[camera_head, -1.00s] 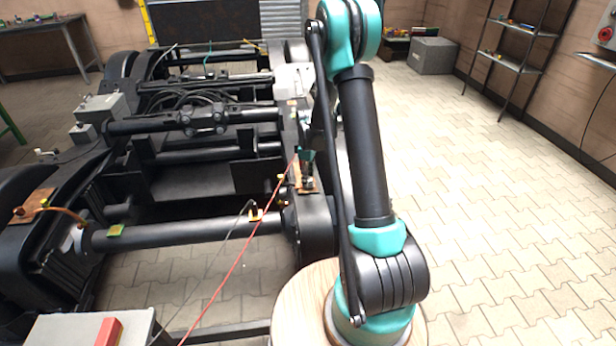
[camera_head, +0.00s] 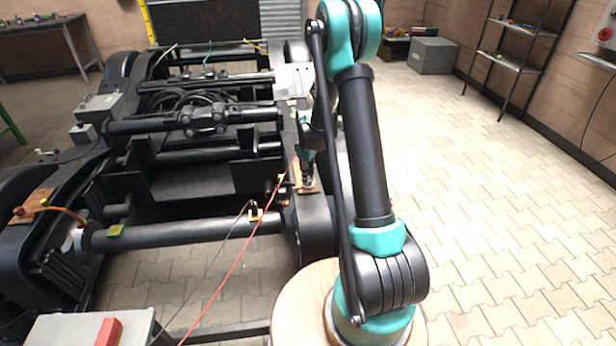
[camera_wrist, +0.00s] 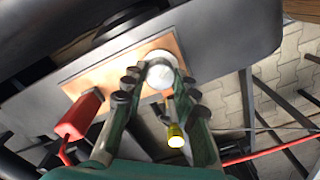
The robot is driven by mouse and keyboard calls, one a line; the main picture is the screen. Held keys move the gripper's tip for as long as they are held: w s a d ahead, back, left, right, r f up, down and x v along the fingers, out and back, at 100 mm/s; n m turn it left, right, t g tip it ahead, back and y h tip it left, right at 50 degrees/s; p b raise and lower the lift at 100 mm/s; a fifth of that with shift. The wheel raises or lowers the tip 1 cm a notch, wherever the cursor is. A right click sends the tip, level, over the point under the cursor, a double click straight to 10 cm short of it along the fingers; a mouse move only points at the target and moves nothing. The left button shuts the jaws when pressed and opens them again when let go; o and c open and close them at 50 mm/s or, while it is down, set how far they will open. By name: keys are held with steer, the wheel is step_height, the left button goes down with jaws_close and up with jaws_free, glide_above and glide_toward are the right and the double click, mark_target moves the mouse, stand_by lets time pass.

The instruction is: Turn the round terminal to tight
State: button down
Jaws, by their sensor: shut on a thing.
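The round terminal (camera_wrist: 160,72) is a pale, silvery knob on a copper plate (camera_wrist: 105,72) in the wrist view. My gripper (camera_wrist: 159,84) has a fingertip on each side of it and is shut on it. In the head view my gripper (camera_head: 308,172) points down at the copper plate (camera_head: 309,190) on the near right end of the bogie frame, where the terminal itself is hard to make out. The fingers hide part of the terminal's sides in the wrist view.
A red clamp (camera_wrist: 82,115) with a red cable sits on the plate, left of my fingers. A yellow-ended piece (camera_wrist: 175,136) shows between the fingers. In the head view the red cable (camera_head: 240,252) runs down left. The floor right of my arm is clear.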

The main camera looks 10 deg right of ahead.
steer(key=m, duration=0.6)
stand_by(0.6)
steer(key=c, duration=1.2)
jaws_free()
step_height(320, 180, up, 12)
